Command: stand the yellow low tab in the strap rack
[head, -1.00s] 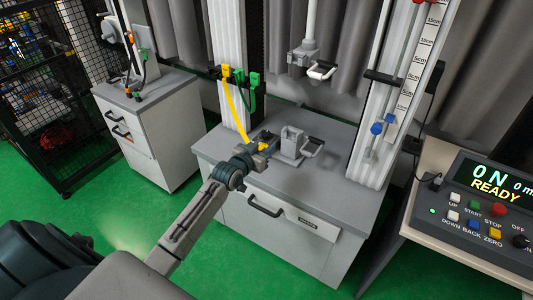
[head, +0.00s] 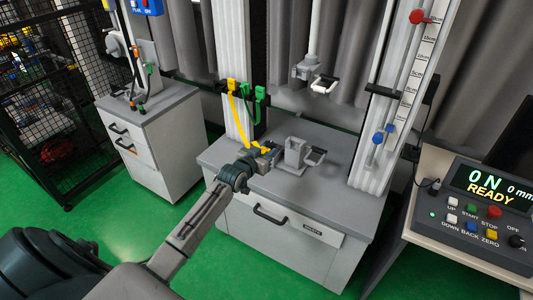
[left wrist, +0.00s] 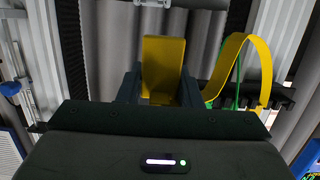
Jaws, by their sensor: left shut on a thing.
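The yellow low tab (left wrist: 163,68) stands between the two dark fingers of my left gripper in the left wrist view. My left gripper (head: 266,150) is shut on it, above the grey cabinet top beside the metal fixture. The yellow strap (head: 246,120) runs from this tab up to a yellow upper tab (head: 232,84) at the rack on the pale column. The strap also arches at the right of the left wrist view (left wrist: 262,62). The dark strap rack (left wrist: 284,99) shows there beside it. My right gripper is out of view.
Green straps (head: 260,93) hang beside the yellow one. A grey fixture (head: 296,152) stands on the cabinet top (head: 325,180) just right of my gripper. A carriage with a pale loop (head: 325,84) hangs above. The cabinet top's front right is clear.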

